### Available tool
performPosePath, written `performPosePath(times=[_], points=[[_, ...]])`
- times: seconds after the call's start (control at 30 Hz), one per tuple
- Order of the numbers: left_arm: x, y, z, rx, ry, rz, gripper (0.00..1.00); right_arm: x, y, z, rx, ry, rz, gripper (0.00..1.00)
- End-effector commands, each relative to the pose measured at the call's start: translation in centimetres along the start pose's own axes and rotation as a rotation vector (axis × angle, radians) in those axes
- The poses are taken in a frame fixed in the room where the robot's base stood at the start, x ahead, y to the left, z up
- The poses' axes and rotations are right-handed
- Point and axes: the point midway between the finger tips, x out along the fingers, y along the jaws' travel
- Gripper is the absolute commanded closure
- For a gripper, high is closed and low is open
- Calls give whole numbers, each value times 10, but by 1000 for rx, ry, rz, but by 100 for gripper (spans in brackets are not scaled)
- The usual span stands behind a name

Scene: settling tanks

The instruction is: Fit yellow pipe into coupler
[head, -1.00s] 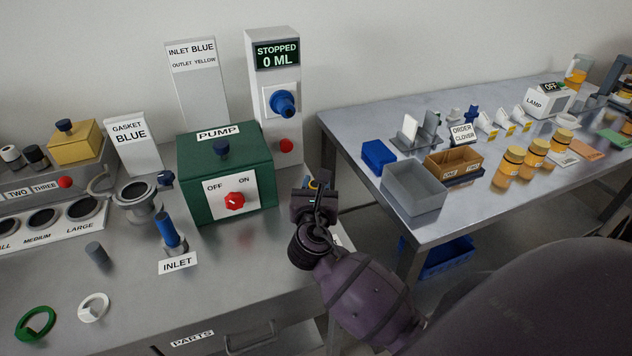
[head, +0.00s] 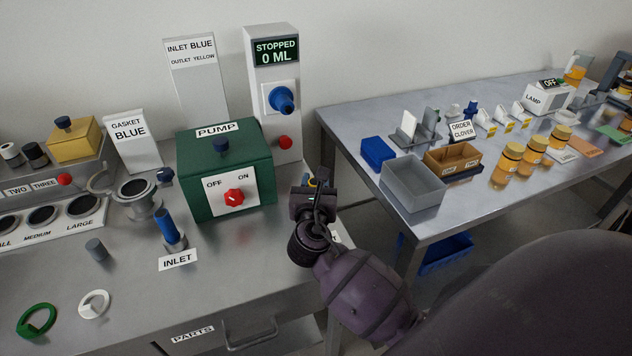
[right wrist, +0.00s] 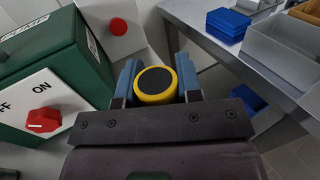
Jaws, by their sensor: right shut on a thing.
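My right gripper (head: 314,192) is to the right of the green pump, near the bench's right edge. In the right wrist view, its two blue-grey fingers are shut on the yellow pipe (right wrist: 139,94), seen end-on as a yellow ring with a dark centre. My left gripper is in neither current view.
The green pump (head: 195,165) with its red knob (head: 234,197) stands close to the left of my gripper. A blue pipe (head: 165,222) stands in the inlet coupler (head: 174,243). A gap separates this bench from the right table (head: 345,125).

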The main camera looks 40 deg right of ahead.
Motion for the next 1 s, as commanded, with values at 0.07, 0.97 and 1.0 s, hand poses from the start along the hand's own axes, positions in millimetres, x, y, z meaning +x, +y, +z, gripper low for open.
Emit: performPosePath(times=[0.07,0.97,1.0], points=[[-2,0,-2,0,0,-1,38,0,0,1,1,0,0,93],[-3,-1,-8,0,5,-1,38,0,0,1,0,0,0,93],[-4,-1,-10,0,6,0,38,0,0,1,0,0,0,93]])
